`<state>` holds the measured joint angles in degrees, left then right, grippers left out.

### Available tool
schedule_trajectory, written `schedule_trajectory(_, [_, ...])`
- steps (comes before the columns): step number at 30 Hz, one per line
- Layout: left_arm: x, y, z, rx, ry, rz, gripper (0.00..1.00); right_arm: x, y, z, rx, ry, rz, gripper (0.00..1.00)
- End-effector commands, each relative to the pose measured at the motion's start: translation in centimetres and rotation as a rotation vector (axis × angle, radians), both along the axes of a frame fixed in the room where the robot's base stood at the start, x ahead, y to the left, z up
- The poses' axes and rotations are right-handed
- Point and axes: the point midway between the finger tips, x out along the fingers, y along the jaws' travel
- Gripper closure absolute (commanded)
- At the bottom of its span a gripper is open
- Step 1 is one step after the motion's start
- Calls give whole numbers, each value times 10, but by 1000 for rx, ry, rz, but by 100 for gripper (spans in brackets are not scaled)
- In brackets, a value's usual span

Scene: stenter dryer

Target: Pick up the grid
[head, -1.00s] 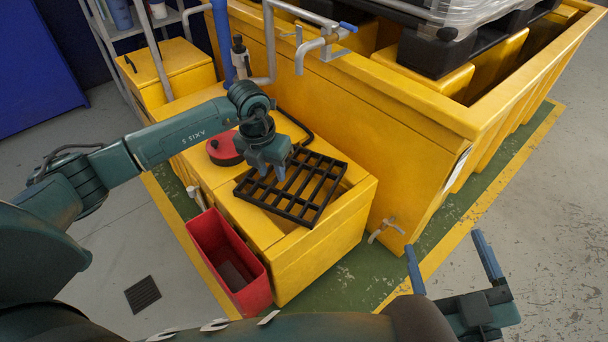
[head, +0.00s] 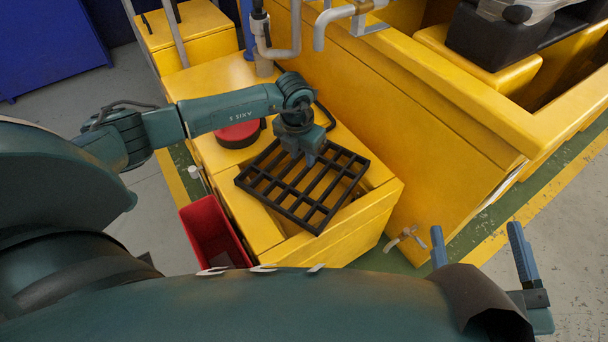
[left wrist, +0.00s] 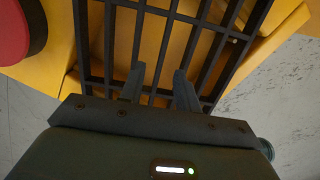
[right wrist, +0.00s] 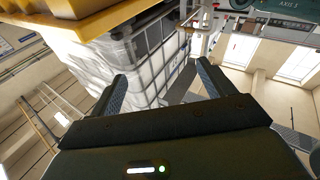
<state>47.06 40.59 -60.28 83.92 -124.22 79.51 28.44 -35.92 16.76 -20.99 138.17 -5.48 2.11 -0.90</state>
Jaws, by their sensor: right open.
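The grid (head: 288,196), a black rectangular lattice, lies slightly askew on the yellow box, partly over its open top. My left gripper (head: 306,158) is at the grid's far part, pointing down. In the left wrist view its fingers (left wrist: 160,85) stand apart with a gap between them, narrower than the right gripper's, in front of the grid's bars (left wrist: 170,45). Whether they touch a bar I cannot tell. My right gripper (head: 480,250) is open and empty at the lower right, away from the grid; its spread fingers also show in the right wrist view (right wrist: 160,85).
The yellow box (head: 345,235) stands beside a large yellow tank (head: 420,130) with pipes and a tap (head: 404,238). A round red lid-like object (head: 238,134) lies left of the grid. A red bin (head: 207,230) stands at the box's left.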

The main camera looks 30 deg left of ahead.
Motion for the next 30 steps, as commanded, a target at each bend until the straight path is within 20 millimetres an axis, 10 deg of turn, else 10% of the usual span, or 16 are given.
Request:
schedule_trajectory(21, [2,-3,-55,0,0,1,67,0,5,5,73,-21,40,19])
schedule_trajectory(30, [2,-3,-54,0,0,1,90,0,5,2,68,-17,42,19])
